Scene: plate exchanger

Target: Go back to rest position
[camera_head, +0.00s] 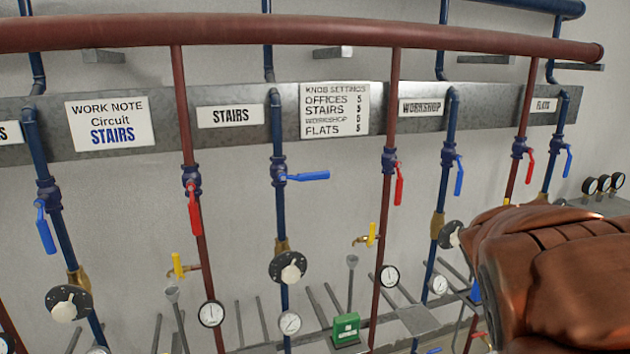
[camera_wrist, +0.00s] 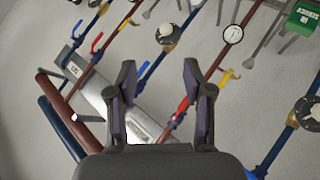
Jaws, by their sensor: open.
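My gripper (camera_wrist: 158,85) shows in the wrist view with its two dark fingers spread wide apart. Nothing is held between them. Behind the fingers, the wrist view shows the pipe wall tilted, with a metal label strip (camera_wrist: 98,88), red and blue pipes and valve handles. I cannot tell any contact between the fingers and the pipes. The gripper's fingers do not show in the head view. There, the blue handle (camera_head: 307,176) under the STAIRS label (camera_head: 231,115) stands across its pipe, while the other blue and red handles hang down.
A thick red pipe (camera_head: 300,32) crosses the top. Red and blue pipes run down the wall, with black dials (camera_head: 288,268), round gauges (camera_head: 211,313) and yellow-handled taps (camera_head: 371,235). A green box (camera_head: 346,328) sits low. Three gauges (camera_head: 604,183) stand at the right.

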